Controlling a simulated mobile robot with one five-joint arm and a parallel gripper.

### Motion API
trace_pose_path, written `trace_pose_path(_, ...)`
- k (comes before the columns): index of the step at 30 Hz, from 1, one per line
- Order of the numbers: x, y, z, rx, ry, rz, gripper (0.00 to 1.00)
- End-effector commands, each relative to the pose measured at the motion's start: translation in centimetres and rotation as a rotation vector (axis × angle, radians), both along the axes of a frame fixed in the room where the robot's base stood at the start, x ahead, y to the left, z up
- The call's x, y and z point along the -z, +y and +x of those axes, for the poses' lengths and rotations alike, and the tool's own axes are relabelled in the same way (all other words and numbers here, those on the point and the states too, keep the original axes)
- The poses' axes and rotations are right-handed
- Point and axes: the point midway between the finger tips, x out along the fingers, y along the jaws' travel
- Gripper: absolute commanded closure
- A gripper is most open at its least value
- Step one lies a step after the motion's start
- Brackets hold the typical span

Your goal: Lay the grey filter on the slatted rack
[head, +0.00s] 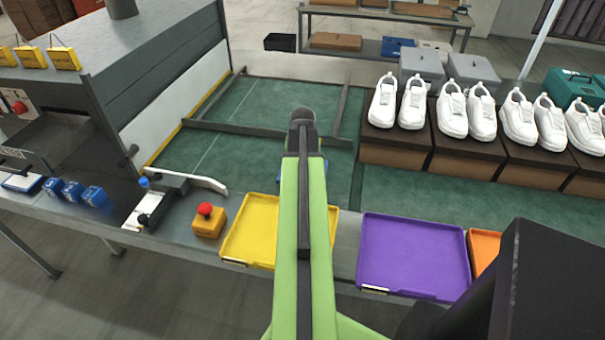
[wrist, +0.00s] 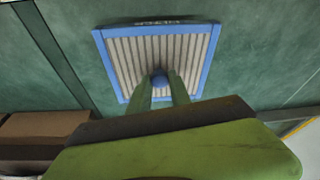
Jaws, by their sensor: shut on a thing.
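In the wrist view a square pleated filter (wrist: 130,62) has whitish-grey pleats, a blue frame and a small blue knob in its middle. My gripper (wrist: 162,86) has its two green fingers shut on that knob. Green floor of the line shows around and behind the filter; I cannot tell the gap between them. I make out no slatted rack in either view.
White shoes stand on brown boxes (head: 395,147) at the right. A yellow tray (head: 246,232), a purple tray (head: 413,252) and an orange tray (head: 482,246) line the near edge. A red-button box (head: 207,222) stands left. The green line surface (head: 250,103) has open room between dividers.

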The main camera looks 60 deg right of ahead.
Motion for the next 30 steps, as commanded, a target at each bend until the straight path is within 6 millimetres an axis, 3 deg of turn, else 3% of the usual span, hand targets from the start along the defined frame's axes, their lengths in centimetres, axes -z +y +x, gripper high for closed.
trace_pose_path(1,1.6,0.0,0.0,0.000,0.000,0.000,1.00)
trace_pose_path(5,3.7,0.0,0.0,-0.001,0.000,0.000,1.00)
trace_pose_path(17,3.9,0.0,0.0,-0.001,0.000,0.000,1.00)
trace_pose_path(18,3.7,0.0,0.0,-0.002,0.000,0.000,0.71)
trace_pose_path(21,3.7,0.0,0.0,-0.002,0.000,0.000,0.58)
trace_pose_path(22,3.7,0.0,0.0,-0.002,0.000,0.000,0.54)
trace_pose_path(30,3.7,0.1,0.1,-0.002,0.000,0.000,0.54)
